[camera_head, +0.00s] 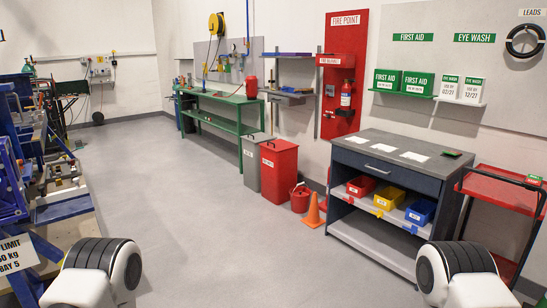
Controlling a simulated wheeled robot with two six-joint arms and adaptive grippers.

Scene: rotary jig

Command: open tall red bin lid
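The tall red bin (279,176) stands on the floor near the middle of the view, between a grey bin and a red bucket. Its red lid (279,145) looks shut on top. Two white and black parts of my own arms show at the bottom left and bottom right corners. No gripper fingers show, and both are well apart from the bin.
A grey bin (251,165) stands close left of the red one. A red bucket (300,198) and an orange cone (313,212) are to its right, before a grey cabinet (395,185). A green bench (220,105) is behind. The grey floor (200,210) in front is clear.

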